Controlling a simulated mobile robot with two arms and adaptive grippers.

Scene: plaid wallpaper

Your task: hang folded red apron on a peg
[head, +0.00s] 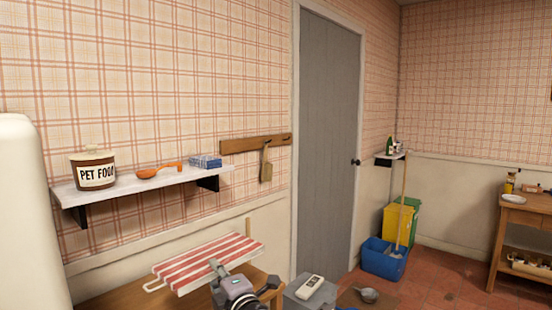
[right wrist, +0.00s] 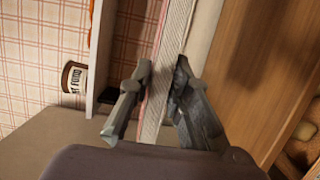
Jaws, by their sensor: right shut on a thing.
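The folded apron (head: 205,262), with red and white stripes, is in the lower middle of the head view, with a pale loop at its left end. My right gripper (head: 240,278) is at its near right edge. In the right wrist view my right gripper (right wrist: 158,82) is shut on the apron's pale, thin folded edge (right wrist: 172,40). The wooden peg rail (head: 240,145) is on the wall above and behind; a tan item (head: 265,165) hangs from it. A peg (head: 286,138) at the rail's right end looks bare. My left gripper is not in view.
A wall shelf (head: 130,193) left of the rail holds a pet food jar (head: 93,169), an orange ladle (head: 158,170) and a blue box (head: 206,161). A wooden surface (head: 130,297) lies below the apron. A grey door (head: 327,150) stands right of the rail.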

